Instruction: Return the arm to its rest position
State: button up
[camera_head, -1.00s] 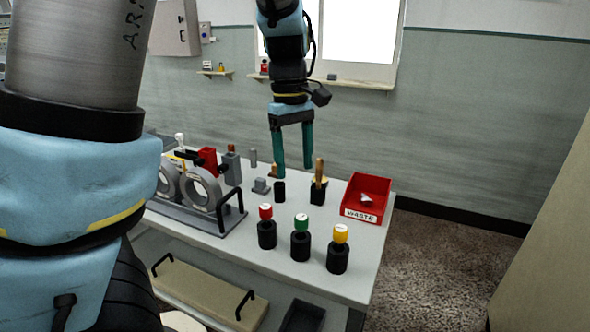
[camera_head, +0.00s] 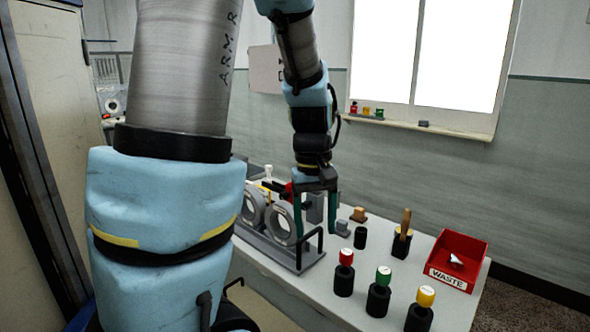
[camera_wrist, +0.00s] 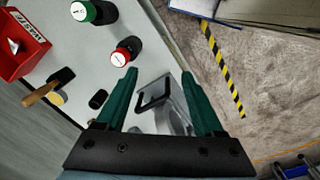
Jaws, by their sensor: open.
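My gripper (camera_head: 316,227) hangs from my arm in the head view, over the left part of the bench near the grey winding fixture. Its two green fingers are apart with nothing between them. In the wrist view my gripper (camera_wrist: 162,100) also shows open and empty, with a black handle of the fixture visible beyond the fingers. The winding fixture (camera_head: 281,243) has round grey rings and is partly hidden by my arm. I cannot tell the exact height of the fingertips above it.
Black spindles with red (camera_head: 345,273), green (camera_head: 379,291) and yellow (camera_head: 420,309) caps stand along the bench front. A red waste bin (camera_head: 472,247) sits at the right. A wooden-handled tool (camera_head: 404,234) stands in a black holder. A window sill (camera_head: 420,127) lies behind.

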jog(key=s+a+f+m+t, duration=0.1)
jog(key=a, duration=0.4)
jog(key=s+a+f+m, duration=0.1)
jog(key=s+a, duration=0.1)
jog(key=a, duration=0.4)
jog(key=shift+a+f+m+t, duration=0.15)
jog(key=shift+f+m+t, duration=0.1)
jog(key=shift+m+t, duration=0.15)
